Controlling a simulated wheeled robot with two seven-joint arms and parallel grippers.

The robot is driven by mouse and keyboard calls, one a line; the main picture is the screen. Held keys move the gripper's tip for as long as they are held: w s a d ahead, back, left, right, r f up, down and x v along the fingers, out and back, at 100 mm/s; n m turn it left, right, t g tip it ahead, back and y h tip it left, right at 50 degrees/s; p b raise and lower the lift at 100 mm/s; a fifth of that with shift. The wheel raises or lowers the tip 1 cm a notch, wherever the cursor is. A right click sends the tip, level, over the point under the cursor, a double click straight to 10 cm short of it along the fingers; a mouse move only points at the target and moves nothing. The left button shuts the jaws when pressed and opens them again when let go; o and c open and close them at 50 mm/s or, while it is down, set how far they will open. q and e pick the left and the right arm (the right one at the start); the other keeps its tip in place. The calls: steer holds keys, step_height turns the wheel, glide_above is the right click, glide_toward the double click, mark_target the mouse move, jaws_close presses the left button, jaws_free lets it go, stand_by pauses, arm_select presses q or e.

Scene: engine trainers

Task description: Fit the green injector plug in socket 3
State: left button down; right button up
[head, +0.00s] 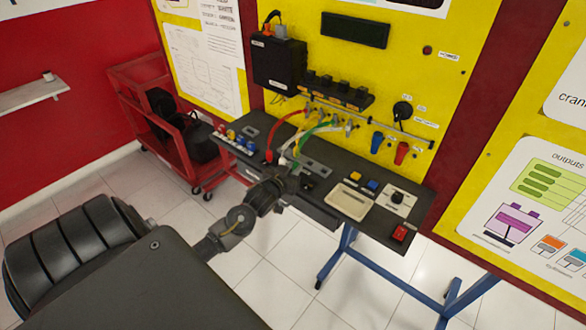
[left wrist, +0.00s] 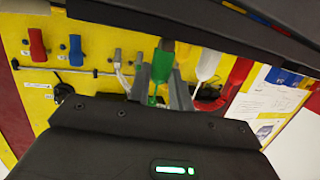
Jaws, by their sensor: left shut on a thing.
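My left gripper (head: 291,172) is over the black bench, below the coloured cables. In the left wrist view its two fingers (left wrist: 160,86) are shut on the green injector plug (left wrist: 161,66), one finger on each side. The plug's far end lies close to a dark edge at the top of that view; I cannot tell whether it touches. The green cable (head: 308,136) runs from the panel rail down towards the gripper in the head view, where the plug itself is hidden or too small to tell. I cannot make out socket 3 or its label. My right gripper is not in view.
The black bench (head: 318,148) carries buttons, a knob and a red switch (head: 400,233). A red cable (head: 285,125) and other cables hang beside the green one. Blue (head: 377,142) and red (head: 401,153) parts hang on the yellow panel. A red cart (head: 150,115) stands left.

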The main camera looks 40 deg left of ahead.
arm_select(q)
steer(key=shift+f+b, duration=0.3)
steer(key=shift+f, duration=0.3)
steer(key=c, duration=1.5)
jaws_free()
steer(key=shift+s+d+r+p, duration=0.15)
steer(key=shift+s+r+p, duration=0.4)
steer(key=shift+s+p, duration=0.4)
steer(key=shift+p+v, duration=0.95)
steer(key=shift+v, duration=0.05)
steer(key=shift+s+d+r, duration=0.1)
steer(key=shift+s+r, duration=0.1)
steer(key=shift+s, duration=0.1)
